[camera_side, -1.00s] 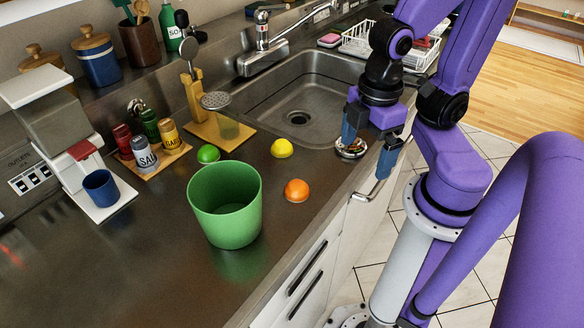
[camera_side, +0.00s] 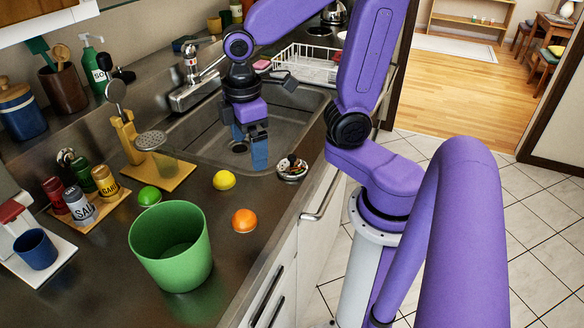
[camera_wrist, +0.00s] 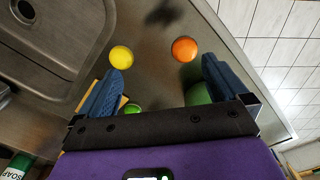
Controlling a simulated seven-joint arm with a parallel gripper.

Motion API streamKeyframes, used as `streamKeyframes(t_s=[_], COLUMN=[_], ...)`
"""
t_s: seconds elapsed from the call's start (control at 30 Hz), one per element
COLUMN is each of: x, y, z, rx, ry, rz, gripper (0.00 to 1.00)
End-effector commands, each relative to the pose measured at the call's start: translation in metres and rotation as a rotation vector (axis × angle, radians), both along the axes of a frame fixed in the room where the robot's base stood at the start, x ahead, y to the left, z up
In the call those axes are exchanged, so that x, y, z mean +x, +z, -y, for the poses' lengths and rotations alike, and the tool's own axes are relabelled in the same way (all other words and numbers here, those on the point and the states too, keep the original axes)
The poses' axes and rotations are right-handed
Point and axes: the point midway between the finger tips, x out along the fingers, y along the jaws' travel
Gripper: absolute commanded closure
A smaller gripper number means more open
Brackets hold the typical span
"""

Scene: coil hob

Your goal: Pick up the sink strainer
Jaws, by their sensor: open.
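The sink strainer (camera_side: 292,168) is a small round metal basket with dark and coloured bits in it. It sits on the counter by the front edge, right of the yellow half-round piece. I cannot make it out in the wrist view. My gripper (camera_side: 249,150) is open and empty, with its fingers pointing down. In the side view it appears over the sink, left of the strainer and apart from it. In the wrist view the open fingers (camera_wrist: 165,66) show with nothing gripped between them.
A steel sink (camera_side: 190,140) lies behind. Yellow (camera_side: 224,180), orange (camera_side: 244,220) and green (camera_side: 149,196) rounded pieces lie around the green bin (camera_side: 171,250). A wooden stand (camera_side: 165,172) and a spice tray (camera_side: 110,208) are left. A cupboard handle (camera_side: 322,200) juts out below the strainer.

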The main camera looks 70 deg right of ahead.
Motion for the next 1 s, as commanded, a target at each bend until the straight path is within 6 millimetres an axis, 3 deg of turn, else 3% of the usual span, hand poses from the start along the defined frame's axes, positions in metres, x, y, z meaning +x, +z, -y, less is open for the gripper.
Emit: streamKeyframes(t_s=[0.2, 0.5, 1.0], x=[0.026, 0.049, 0.053], y=[0.004, 0.01, 0.019], z=[0.013, 0.035, 0.079], rx=[-0.018, -0.038, -0.06], ry=[-0.061, -0.14, -0.27], rz=[-0.008, -0.023, -0.063], gripper=[0.0, 0.0, 0.0])
